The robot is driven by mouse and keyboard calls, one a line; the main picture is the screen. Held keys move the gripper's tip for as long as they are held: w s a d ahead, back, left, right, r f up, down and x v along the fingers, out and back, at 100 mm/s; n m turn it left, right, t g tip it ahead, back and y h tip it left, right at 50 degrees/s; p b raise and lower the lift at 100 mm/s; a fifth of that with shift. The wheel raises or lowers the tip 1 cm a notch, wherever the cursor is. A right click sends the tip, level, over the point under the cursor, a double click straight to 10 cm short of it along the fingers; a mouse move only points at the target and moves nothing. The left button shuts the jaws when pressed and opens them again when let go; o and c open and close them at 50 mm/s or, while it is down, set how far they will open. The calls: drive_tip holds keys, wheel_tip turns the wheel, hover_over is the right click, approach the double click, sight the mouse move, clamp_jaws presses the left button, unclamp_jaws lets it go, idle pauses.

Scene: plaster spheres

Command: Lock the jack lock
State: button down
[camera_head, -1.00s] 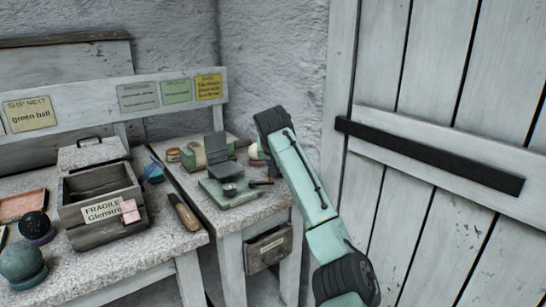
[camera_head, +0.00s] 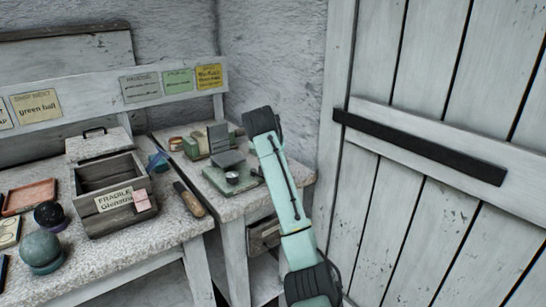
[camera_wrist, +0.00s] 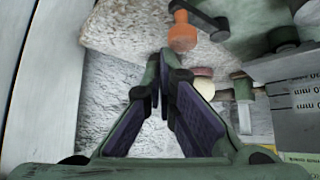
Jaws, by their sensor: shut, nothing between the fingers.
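The jack appears to be the green-based device (camera_head: 222,181) on the right-hand bench, with a dark platform (camera_head: 228,159) and a small round dark knob (camera_head: 232,177). In the wrist view, an orange-ended dark crank (camera_wrist: 182,34) lies beyond my fingers, near a green surface (camera_wrist: 248,18) with another dark knob (camera_wrist: 284,37). I cannot tell which part is the lock. My gripper (camera_wrist: 160,76) is shut and empty, its fingertips below the orange end in the picture and apart from it. In the head view my arm hides my gripper and part of the bench.
A grey block with millimetre markings (camera_wrist: 293,100) stands at the right of the wrist view, near a pale round piece with a reddish top (camera_wrist: 203,82). The left bench holds an open wooden box (camera_head: 110,200), a chisel-like tool (camera_head: 190,199) and a green ball (camera_head: 40,249). A plank door (camera_head: 400,215) borders the right.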

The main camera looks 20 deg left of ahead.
drive_tip(key=shift+s+a+f, duration=0.2)
drive_tip(key=shift+s+f, duration=0.05)
drive_tip(key=shift+s, duration=0.15)
idle(0.3)
drive_tip(key=shift+w+d+r+p, duration=0.25)
drive_tip(key=shift+w+r+p, duration=0.05)
drive_tip(key=shift+p, duration=0.15)
drive_tip(key=r, duration=0.2)
drive_tip(key=s+r+b, duration=0.1)
drive_tip(key=r, duration=0.1)
drive_tip(key=a+r, duration=0.1)
drive_tip(key=r, duration=0.2)
drive_tip(key=shift+s+a, duration=0.1)
drive_tip(key=shift+s, duration=0.25)
drive_tip(key=shift+s+a+r, duration=0.2)
drive_tip(key=shift+s+r, duration=0.2)
drive_tip(key=shift+r, duration=0.15)
